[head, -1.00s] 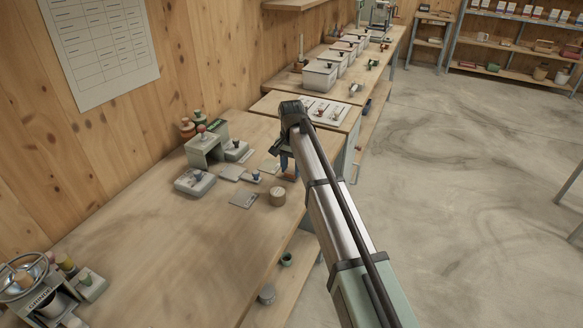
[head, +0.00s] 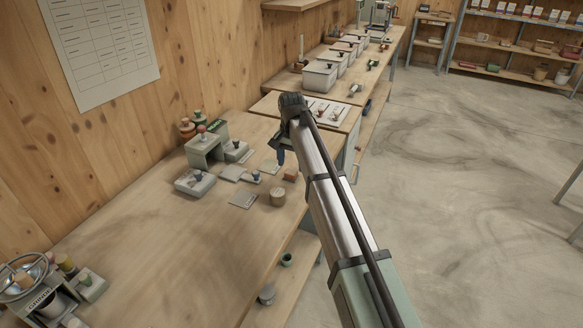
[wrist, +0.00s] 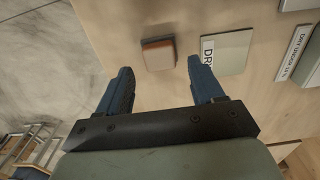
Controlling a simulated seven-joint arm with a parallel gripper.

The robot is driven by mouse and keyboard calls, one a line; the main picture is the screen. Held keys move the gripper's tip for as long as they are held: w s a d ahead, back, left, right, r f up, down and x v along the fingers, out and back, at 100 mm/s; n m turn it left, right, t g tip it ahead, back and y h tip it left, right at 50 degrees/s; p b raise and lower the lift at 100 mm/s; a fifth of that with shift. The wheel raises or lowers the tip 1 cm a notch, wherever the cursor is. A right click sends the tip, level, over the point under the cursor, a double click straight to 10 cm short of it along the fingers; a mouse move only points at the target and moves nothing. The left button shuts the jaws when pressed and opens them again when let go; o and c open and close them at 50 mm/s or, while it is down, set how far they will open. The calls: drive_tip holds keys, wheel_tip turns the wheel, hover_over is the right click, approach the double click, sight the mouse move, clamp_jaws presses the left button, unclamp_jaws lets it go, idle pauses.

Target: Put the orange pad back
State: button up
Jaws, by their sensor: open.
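The orange pad (wrist: 158,53) is a small block with an orange-brown side and a grey top in the wrist view. It rests on the wooden bench near its edge, and it also shows in the head view (head: 291,174). My gripper (wrist: 158,80) is open and empty, above the bench, with the pad just beyond the gap between its two blue fingers. In the head view my gripper (head: 281,157) hangs over the bench edge side, a little above the pad. A flat greenish plate (wrist: 226,52) with partly hidden lettering lies beside the pad, partly behind a finger.
A labelled strip (wrist: 296,52) lies right of the plate in the wrist view.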

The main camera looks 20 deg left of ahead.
sight(292, 171)
wheel_tip(292, 171, up, 9)
drive_tip(key=shift+r, duration=0.15)
